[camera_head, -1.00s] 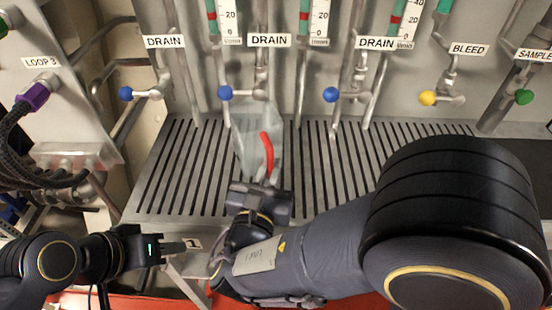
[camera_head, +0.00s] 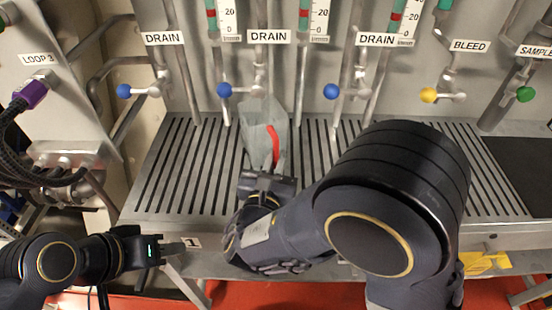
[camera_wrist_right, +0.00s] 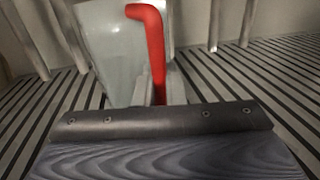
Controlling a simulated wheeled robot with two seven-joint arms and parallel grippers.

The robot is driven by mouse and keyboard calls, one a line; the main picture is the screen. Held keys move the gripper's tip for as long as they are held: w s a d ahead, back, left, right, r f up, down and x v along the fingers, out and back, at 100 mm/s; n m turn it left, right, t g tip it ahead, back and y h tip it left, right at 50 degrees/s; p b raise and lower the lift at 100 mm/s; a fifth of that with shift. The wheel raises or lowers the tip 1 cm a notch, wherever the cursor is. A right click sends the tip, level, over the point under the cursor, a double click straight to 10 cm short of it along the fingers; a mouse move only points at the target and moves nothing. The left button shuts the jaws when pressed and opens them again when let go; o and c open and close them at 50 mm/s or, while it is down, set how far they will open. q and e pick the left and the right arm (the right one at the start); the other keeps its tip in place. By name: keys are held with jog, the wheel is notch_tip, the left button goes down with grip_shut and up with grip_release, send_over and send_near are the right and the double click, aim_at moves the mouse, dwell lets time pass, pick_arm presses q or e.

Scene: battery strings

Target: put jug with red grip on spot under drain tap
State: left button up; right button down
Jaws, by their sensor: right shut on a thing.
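The clear jug (camera_head: 257,130) with a red grip (camera_head: 273,146) is over the slatted drain grate (camera_head: 170,165), below the middle-left drain tap with a blue knob (camera_head: 224,90). I cannot tell whether its base touches the slats. My right gripper (camera_head: 268,178) is shut on the jug by its grip side. In the right wrist view the jug (camera_wrist_right: 112,55) and its red grip (camera_wrist_right: 150,50) rise beyond the gripper body; the fingertips are hidden. My left gripper (camera_head: 172,249) is at the lower left, away from the jug; its finger gap does not show clearly.
More blue-knobbed drain taps stand left (camera_head: 124,91) and right (camera_head: 331,91). A yellow bleed knob (camera_head: 428,95) and a green sample knob (camera_head: 525,94) are further right. Pipes end just above the grate. The grate's left part is clear.

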jog(key=c, duration=1.5)
grip_release()
jog(key=shift+f, duration=0.1)
jog(key=shift+r+p, duration=0.3)
jog(key=shift+r, duration=0.05)
jog(key=s, duration=0.4)
jog(key=s+a, duration=0.1)
jog(key=s, duration=0.3)
jog(key=s+a, duration=0.1)
jog(key=s, duration=0.2)
jog(key=shift+s+a+f, duration=0.15)
jog(key=shift+s, duration=0.25)
